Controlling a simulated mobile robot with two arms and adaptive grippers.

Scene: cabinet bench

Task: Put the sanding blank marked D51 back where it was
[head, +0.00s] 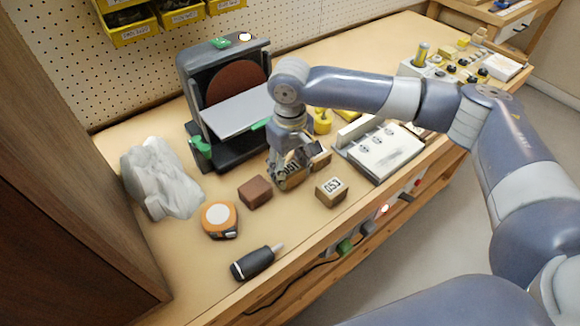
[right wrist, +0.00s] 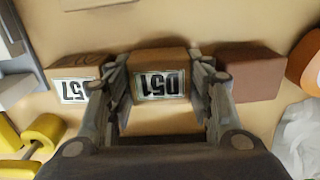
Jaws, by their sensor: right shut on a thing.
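The sanding blank marked D51 (head: 289,181) is a brown wooden block with a white label. My right gripper (head: 291,165) is shut on it, with a finger on each side; in the right wrist view the blank (right wrist: 160,78) sits between the fingers, label readable. It is at or just above the bench top; I cannot tell if it touches. A block marked D57 (right wrist: 75,78) lies on one side of it and a plain reddish-brown block (head: 255,192) on the other. A block marked D53 (head: 332,191) stands nearer the front edge. My left gripper is not in view.
A disc sander (head: 225,105) stands behind. An orange tape measure (head: 219,219), a dark-handled tool (head: 253,263) and a crumpled plastic bag (head: 160,178) lie at left and front. A white-topped fixture (head: 385,152) is at right. The bench front edge is close to D53.

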